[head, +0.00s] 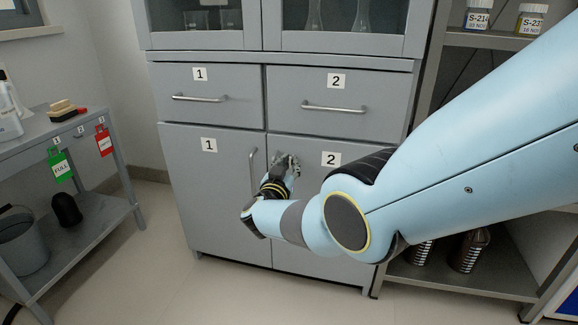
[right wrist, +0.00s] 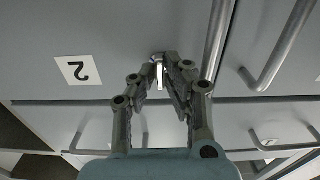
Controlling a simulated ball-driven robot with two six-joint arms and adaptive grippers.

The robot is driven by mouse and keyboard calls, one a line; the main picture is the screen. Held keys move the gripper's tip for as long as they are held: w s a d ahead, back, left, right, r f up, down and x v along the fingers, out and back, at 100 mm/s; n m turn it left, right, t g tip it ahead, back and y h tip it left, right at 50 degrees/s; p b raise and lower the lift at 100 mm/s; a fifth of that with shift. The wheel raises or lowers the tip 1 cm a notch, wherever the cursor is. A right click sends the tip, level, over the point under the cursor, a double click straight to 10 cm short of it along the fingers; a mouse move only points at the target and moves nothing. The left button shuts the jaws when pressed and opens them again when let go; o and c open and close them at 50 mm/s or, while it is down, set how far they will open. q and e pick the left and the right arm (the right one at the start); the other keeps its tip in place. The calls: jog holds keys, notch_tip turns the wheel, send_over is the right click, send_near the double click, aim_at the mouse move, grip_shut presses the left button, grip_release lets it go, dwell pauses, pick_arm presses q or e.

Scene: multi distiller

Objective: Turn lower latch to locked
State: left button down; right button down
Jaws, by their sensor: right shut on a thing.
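The lower cabinet doors 1 (head: 210,190) and 2 (head: 320,215) are grey and look closed. My right gripper (head: 286,163) is at the upper left part of door 2, beside the seam between the doors. In the right wrist view my right gripper (right wrist: 166,75) is shut on the latch (right wrist: 159,72), a small bright metal piece on the door front. The fingers hide part of the latch, so its exact turn is hard to tell. In the head view the gripper hides it. My left gripper is not in view.
Door 1's vertical handle (head: 252,165) is just left of my gripper. Drawers with bar handles (head: 334,108) lie above. A grey side table (head: 95,125) with tags stands left, and shelves with bottles (head: 478,15) stand right. The floor in front is clear.

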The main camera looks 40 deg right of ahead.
jog(key=c, duration=1.4)
grip_release()
jog(key=v, duration=1.2)
jog(key=shift+s+f, duration=0.1)
